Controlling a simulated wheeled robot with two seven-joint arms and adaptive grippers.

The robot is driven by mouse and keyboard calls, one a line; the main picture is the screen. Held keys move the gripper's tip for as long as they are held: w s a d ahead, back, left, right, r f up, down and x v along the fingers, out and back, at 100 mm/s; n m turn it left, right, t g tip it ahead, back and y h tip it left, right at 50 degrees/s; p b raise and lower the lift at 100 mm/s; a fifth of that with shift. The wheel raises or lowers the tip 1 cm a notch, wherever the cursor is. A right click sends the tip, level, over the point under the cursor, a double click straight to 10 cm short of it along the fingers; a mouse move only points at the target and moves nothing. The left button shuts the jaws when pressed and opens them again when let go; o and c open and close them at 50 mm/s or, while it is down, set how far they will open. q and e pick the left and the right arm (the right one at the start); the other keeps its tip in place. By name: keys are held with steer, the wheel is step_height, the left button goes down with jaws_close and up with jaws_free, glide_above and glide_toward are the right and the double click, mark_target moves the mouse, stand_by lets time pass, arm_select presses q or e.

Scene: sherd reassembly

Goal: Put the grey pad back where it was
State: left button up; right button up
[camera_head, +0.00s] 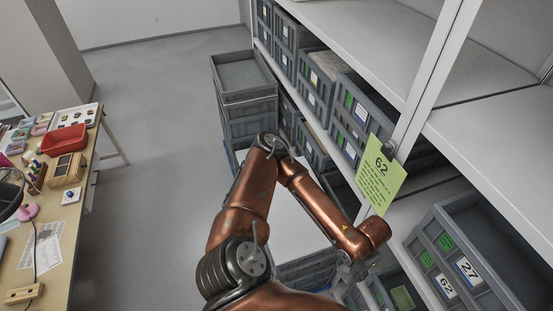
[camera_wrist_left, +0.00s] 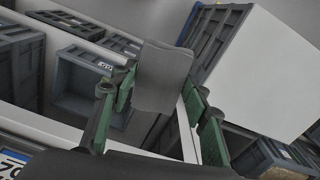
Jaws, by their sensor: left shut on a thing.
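The grey pad (camera_wrist_left: 162,78) is a small, dark grey, rounded block in the left wrist view. My left gripper (camera_wrist_left: 160,88) has its green-lined fingers on either side of the pad and is shut on it. The pad is held up in front of grey crates and a white surface. In the head view my copper-coloured arm reaches toward the shelving at the right, with its wrist pointing down. The gripper and the pad are mostly hidden there behind the wrist. My right gripper is in neither view.
Stacked grey crates (camera_head: 245,90) stand on the floor beyond my arm. A cluttered workbench (camera_head: 70,215) is at the left, with clear floor between.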

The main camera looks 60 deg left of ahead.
mark_target(355, 274)
arm_select(q)
steer(key=f, duration=0.2)
steer(key=shift+s+d+f, duration=0.1)
steer(key=shift+s+f, duration=0.15)
steer(key=shift+f, duration=0.1)
steer(key=shift+w+d+r, duration=0.15)
steer(key=shift+w+d, duration=0.15)
steer(key=shift+d, duration=0.5)
